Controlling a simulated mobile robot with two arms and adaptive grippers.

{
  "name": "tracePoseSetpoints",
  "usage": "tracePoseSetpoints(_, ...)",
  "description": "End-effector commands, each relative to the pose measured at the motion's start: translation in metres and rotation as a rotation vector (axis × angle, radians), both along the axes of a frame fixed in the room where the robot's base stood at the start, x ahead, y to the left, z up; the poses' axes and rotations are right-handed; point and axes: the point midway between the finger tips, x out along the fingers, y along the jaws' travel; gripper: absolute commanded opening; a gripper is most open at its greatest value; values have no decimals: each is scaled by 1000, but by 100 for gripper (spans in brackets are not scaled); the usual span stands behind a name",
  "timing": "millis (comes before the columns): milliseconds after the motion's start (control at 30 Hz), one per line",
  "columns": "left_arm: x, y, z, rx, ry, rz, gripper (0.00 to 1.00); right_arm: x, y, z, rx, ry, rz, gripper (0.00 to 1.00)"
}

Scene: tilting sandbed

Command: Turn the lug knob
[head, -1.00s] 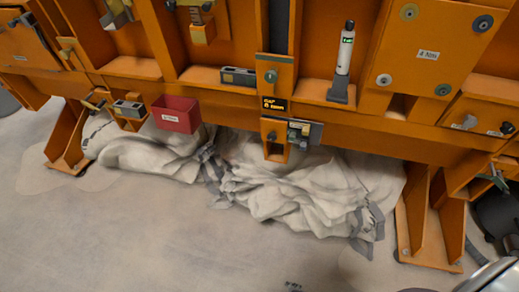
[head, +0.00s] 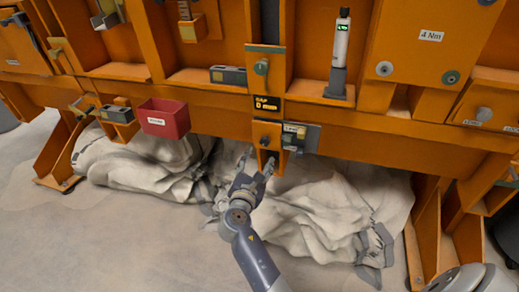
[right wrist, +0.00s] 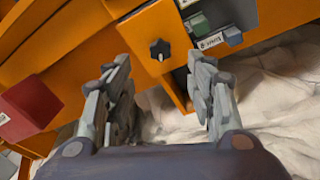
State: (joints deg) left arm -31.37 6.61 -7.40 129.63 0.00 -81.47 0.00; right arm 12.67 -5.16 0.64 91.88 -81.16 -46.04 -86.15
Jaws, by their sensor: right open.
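A small dark lobed knob (head: 265,140), which looks like the lug knob, sits on the front of an orange bracket (head: 267,163) below the orange frame's middle. In the right wrist view the knob (right wrist: 160,49) shows as a black star shape, ahead of and between my fingers. My right gripper (head: 258,163) is open and empty, just below and in front of the knob, apart from it. In the wrist view my right gripper (right wrist: 166,75) has its fingers spread wide on either side. My left gripper is not in view.
A red box (head: 165,118) hangs left of the bracket. A small labelled block (head: 296,135) sits close right of the knob. Above are a GAP display (head: 267,105) and a green knob (head: 261,67). Crumpled pale cloth (head: 310,205) lies beneath; the floor (head: 110,240) in front is clear.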

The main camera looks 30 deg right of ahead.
Motion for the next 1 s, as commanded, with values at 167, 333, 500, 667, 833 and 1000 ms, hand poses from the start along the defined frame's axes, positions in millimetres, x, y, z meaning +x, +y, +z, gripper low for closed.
tracePoseSetpoints(167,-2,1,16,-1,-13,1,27,23,-23,0,-1,-2,-1,51)
tracePoseSetpoints(333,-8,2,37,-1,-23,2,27,46,-46,-1,1,-1,0,51)
tracePoseSetpoints(500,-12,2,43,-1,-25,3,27,62,-62,-1,2,-1,1,51)
tracePoseSetpoints(667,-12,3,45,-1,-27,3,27,68,-68,-1,5,-1,1,51)
tracePoseSetpoints(833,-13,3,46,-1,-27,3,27,69,-69,-1,4,-1,2,51)
tracePoseSetpoints(1000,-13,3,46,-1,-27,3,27,69,-69,-1,4,-1,2,35)
